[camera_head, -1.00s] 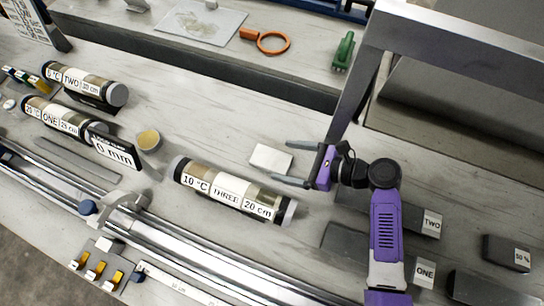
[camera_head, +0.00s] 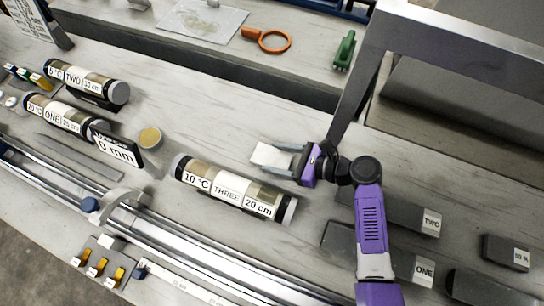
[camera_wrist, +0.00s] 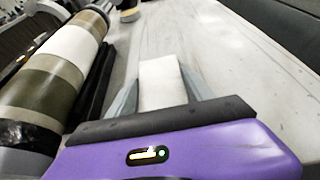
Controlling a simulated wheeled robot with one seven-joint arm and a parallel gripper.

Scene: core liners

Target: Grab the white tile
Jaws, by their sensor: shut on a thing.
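The white tile (camera_head: 271,156) is a small flat rectangular block near the middle of the pale worktop. My purple gripper (camera_head: 279,160) reaches it from the right and is shut on it, with one grey finger along each long side. In the wrist view the tile (camera_wrist: 161,82) stands out between the two fingers (camera_wrist: 162,95), its near end hidden by the gripper's dark edge. I cannot tell whether the tile is on the worktop or slightly above it.
The core tube labelled THREE (camera_head: 235,187) lies just left of and below my gripper. A round tan disc (camera_head: 150,138) sits farther left. Grey blocks labelled TWO (camera_head: 405,215) and ONE (camera_head: 390,255) lie at right. The worktop above the tile is clear.

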